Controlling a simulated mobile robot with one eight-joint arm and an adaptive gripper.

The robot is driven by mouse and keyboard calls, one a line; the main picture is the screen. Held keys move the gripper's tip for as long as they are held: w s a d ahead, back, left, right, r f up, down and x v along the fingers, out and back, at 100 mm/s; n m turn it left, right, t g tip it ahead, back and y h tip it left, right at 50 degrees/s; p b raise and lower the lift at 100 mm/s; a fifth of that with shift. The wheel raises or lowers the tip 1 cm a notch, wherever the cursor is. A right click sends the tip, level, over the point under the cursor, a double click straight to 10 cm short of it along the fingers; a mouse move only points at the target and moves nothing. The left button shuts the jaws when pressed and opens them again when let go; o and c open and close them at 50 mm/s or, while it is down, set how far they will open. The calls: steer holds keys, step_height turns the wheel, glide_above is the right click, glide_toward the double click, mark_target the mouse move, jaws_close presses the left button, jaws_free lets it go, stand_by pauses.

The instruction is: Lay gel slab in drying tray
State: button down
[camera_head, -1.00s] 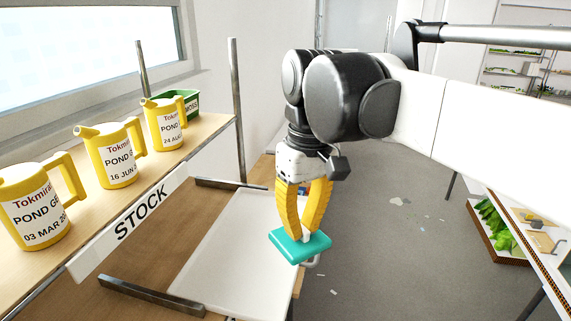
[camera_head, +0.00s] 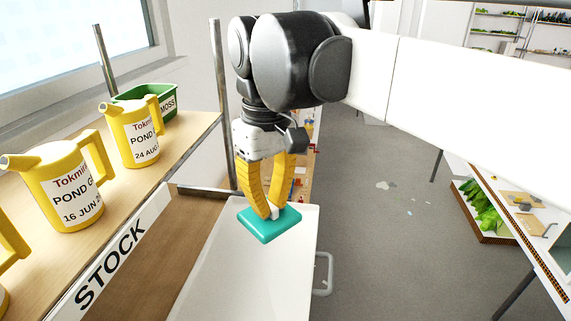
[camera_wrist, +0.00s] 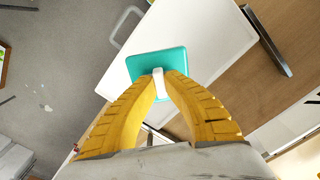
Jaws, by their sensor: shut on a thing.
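The gel slab (camera_head: 267,226) is a flat teal square held below my gripper (camera_head: 274,212), whose yellow fingers are shut on a small white grip on its top. The slab also shows in the wrist view (camera_wrist: 150,62), with my gripper's fingers (camera_wrist: 157,78) meeting at the white grip. A white tray (camera_head: 240,275) lies under and around the slab, and it also shows in the wrist view (camera_wrist: 205,35). The slab looks to be above the tray; I cannot tell the gap exactly. Part of the tray is hidden behind the slab and gripper.
A shelf marked STOCK (camera_head: 110,262) at left holds yellow pitchers (camera_head: 60,185) and a green MOSS box (camera_head: 160,102). A metal post (camera_head: 222,105) rises behind. A metal handle (camera_head: 323,274) juts out right of the tray. Open floor (camera_head: 400,250) is at right.

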steer(key=shift+f+b, duration=3.9)
steer(key=shift+f, duration=2.15)
steer(key=shift+f+b, duration=0.3)
steer(key=shift+f, duration=0.3)
steer(key=c, duration=1.5)
jaws_free()
step_height(320, 180, up, 7)
steer(key=p, duration=0.4)
steer(key=shift+p, duration=0.4)
steer(key=shift+d, duration=0.1)
